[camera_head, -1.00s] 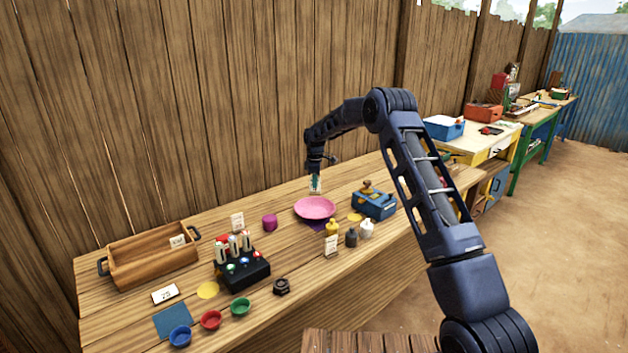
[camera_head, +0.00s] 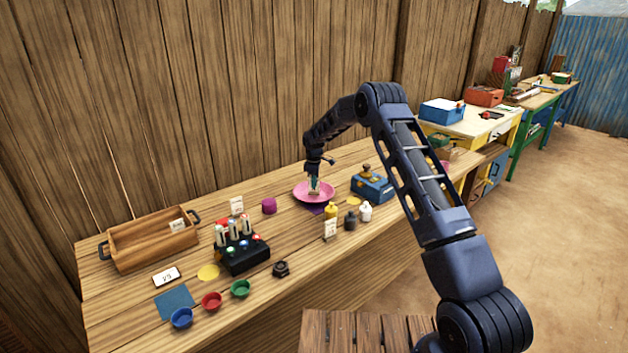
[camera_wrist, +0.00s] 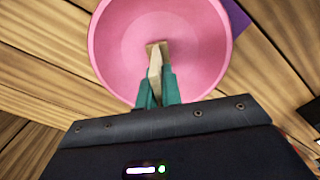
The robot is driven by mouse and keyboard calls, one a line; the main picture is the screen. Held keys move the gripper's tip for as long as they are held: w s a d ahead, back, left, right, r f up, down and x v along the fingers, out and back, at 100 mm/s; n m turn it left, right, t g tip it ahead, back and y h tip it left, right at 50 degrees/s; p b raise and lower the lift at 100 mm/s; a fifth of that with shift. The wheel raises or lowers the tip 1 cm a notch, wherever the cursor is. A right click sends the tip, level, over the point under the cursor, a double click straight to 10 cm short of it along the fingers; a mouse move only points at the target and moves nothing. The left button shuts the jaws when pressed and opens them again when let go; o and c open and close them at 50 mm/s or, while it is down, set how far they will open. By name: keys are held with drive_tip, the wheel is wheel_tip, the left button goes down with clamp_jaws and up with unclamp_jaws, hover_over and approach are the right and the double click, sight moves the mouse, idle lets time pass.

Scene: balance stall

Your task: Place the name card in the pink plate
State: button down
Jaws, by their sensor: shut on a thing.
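The pink plate (camera_head: 329,193) sits on the wooden table toward the back, partly on a purple patch. My gripper (camera_head: 313,179) points down over the plate. It is shut on the name card (camera_head: 314,187), a small pale card that shows low between the fingers, over the plate's middle. In the wrist view the green fingers (camera_wrist: 157,88) close on the card (camera_wrist: 155,58), seen edge-on above the pink plate (camera_wrist: 115,45). I cannot tell whether the card touches the plate.
A blue box (camera_head: 372,186) stands close right of the plate. Yellow, dark and white bottles (camera_head: 350,219) and a card stand in front. A black rack (camera_head: 243,255) and a wooden tray (camera_head: 150,250) are farther left.

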drive_tip(key=shift+f, duration=0.15)
drive_tip(key=c, duration=1.5)
unclamp_jaws()
drive_tip(key=shift+r, duration=3.5)
